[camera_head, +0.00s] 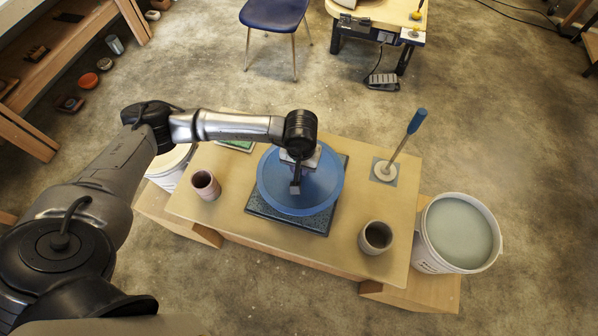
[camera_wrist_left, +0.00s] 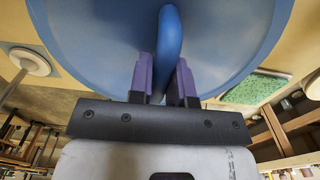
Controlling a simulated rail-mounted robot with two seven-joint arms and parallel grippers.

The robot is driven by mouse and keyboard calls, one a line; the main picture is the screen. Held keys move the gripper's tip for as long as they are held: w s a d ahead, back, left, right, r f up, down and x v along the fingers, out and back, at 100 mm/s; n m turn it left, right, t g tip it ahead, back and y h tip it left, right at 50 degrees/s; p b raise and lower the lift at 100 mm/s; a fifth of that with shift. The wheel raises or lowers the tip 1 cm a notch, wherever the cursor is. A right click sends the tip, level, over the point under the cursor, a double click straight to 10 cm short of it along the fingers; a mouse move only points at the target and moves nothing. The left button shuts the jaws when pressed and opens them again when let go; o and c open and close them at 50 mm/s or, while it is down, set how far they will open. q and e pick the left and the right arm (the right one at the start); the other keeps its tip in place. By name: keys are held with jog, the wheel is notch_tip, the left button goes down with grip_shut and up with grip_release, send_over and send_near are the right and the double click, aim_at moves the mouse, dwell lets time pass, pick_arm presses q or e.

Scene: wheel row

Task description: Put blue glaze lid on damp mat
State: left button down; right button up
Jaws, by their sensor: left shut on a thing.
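The blue glaze lid (camera_head: 315,185) is a wide, round disc over the middle of the table in the head view. Its underlying square, a dark speckled mat (camera_head: 312,225), shows along the lid's lower and right edges. I cannot tell whether the lid touches it. My left gripper (camera_head: 295,186) is over the lid's middle. In the left wrist view its two fingers (camera_wrist_left: 163,82) are shut on the lid's upright blue handle (camera_wrist_left: 170,40), with the broad lid (camera_wrist_left: 90,45) filling the top. My right gripper is not in view.
A cup (camera_head: 205,184) stands left and another cup (camera_head: 376,237) front right. A blue-handled tool (camera_head: 405,147) stands on a small pad at right. A green speckled pad (camera_head: 236,147) lies behind my arm. A bucket (camera_head: 458,235) stands right; another bucket (camera_head: 165,178) is partly hidden left.

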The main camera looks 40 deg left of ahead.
pick_arm(q)
jog(key=shift+a+f, duration=0.15)
jog(key=shift+a, duration=0.15)
jog(key=shift+f+b, duration=0.6)
jog(key=shift+f, duration=1.4)
jog(key=shift+f, duration=0.1)
jog(key=c, duration=1.1)
grip_release()
jog(key=shift+o, duration=0.2)
